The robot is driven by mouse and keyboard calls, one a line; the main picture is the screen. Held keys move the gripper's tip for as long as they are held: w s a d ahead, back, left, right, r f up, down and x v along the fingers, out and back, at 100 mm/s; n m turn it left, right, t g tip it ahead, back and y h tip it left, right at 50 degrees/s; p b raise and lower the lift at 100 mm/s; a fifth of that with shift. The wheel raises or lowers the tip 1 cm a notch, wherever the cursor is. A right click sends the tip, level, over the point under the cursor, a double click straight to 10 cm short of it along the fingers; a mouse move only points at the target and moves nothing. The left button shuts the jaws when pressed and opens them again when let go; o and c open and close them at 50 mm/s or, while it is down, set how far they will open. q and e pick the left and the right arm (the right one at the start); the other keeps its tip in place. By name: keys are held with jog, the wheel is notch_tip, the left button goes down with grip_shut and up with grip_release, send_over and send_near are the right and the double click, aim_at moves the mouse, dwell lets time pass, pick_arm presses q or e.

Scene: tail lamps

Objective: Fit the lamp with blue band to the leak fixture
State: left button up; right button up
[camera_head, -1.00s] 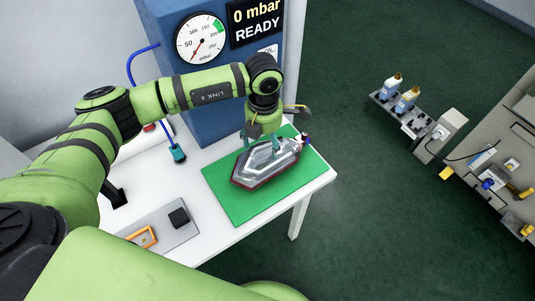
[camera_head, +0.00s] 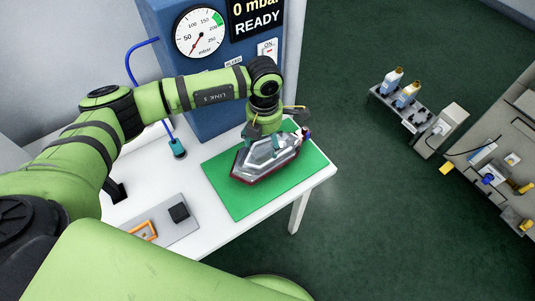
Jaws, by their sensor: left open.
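A clear-and-red tail lamp (camera_head: 262,162) lies on a green mat (camera_head: 230,204) on the white table. A small dark blue and reddish part shows at its right end; I cannot tell whether this is the blue band. My left gripper (camera_head: 264,139) is open, pointing down right at the lamp's upper side, its fingertips overlapping the lamp in the picture. Whether they touch it is unclear. The blue leak tester (camera_head: 214,112) stands behind, its display reading 0 mbar READY. A blue hose ends in a teal connector (camera_head: 178,148) on the table. My right gripper is out of view.
A grey plate with an orange frame (camera_head: 143,231) and a black block (camera_head: 179,213) lies at the table's front left. A grey stand with bottles (camera_head: 407,93) and a cluttered bench (camera_head: 505,160) stand at right across open green floor.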

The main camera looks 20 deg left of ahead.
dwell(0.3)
pick_arm(q)
grip_shut()
